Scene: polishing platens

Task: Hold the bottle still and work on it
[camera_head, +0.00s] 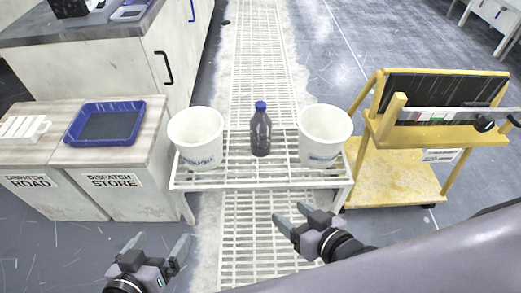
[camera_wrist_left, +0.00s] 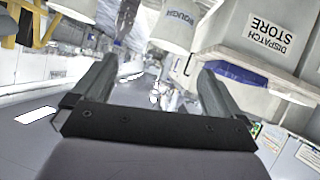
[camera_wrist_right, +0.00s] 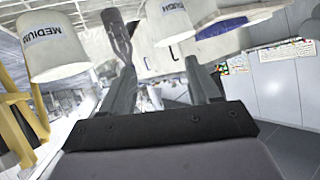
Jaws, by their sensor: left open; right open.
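A dark bottle (camera_head: 260,132) with a blue cap stands upright on the white slatted rack (camera_head: 262,178), between two white buckets. My left gripper (camera_head: 160,252) is open and empty, low in front of the rack and to the left of the bottle. My right gripper (camera_head: 300,220) is open and empty, in front of the rack and slightly right of the bottle. Both are apart from the bottle. In the right wrist view the bottle (camera_wrist_right: 117,35) appears beyond the fingers (camera_wrist_right: 160,85). In the left wrist view the fingers (camera_wrist_left: 155,82) have nothing between them.
The left bucket (camera_head: 196,138) reads ROUGH; the right bucket (camera_head: 324,135) reads MEDIUM in the right wrist view (camera_wrist_right: 52,45). A cabinet with a blue tray (camera_head: 105,123) stands left. A yellow cart (camera_head: 400,178) stands right. The floor before the rack is free.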

